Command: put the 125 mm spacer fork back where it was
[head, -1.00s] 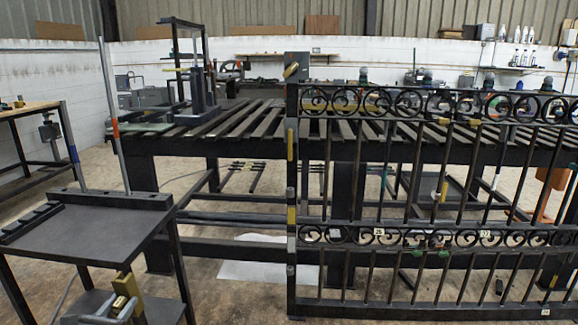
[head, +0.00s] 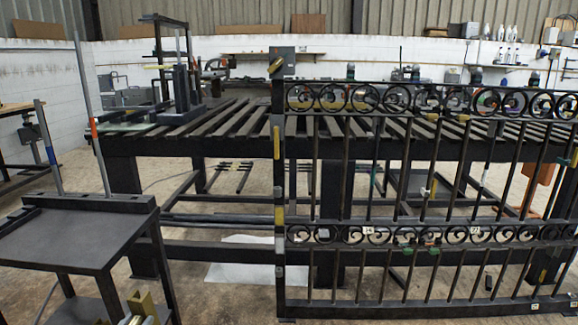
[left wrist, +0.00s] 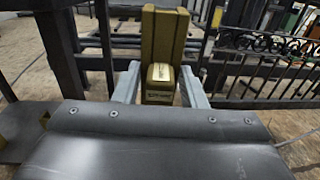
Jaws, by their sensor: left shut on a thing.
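My left gripper (left wrist: 160,90) is shut on a brass-coloured block piece, which I take to be the spacer fork (left wrist: 161,38). In the left wrist view the fork stands up between the two grey fingers, with a small label on its near block that I cannot read. In the head view the fork (head: 143,304) shows at the bottom edge, just right of the small dark side table (head: 75,238), with the gripper (head: 135,319) partly cut off. The fork is clear of the tabletop. My right gripper is in neither view.
The side table carries a slotted rail (head: 100,203) and upright rods with coloured bands. A black scroll gate (head: 279,180) stands at the right, before a long slatted bench (head: 235,118). Floor shows between side table and gate, with a pale sheet (head: 243,262) on it.

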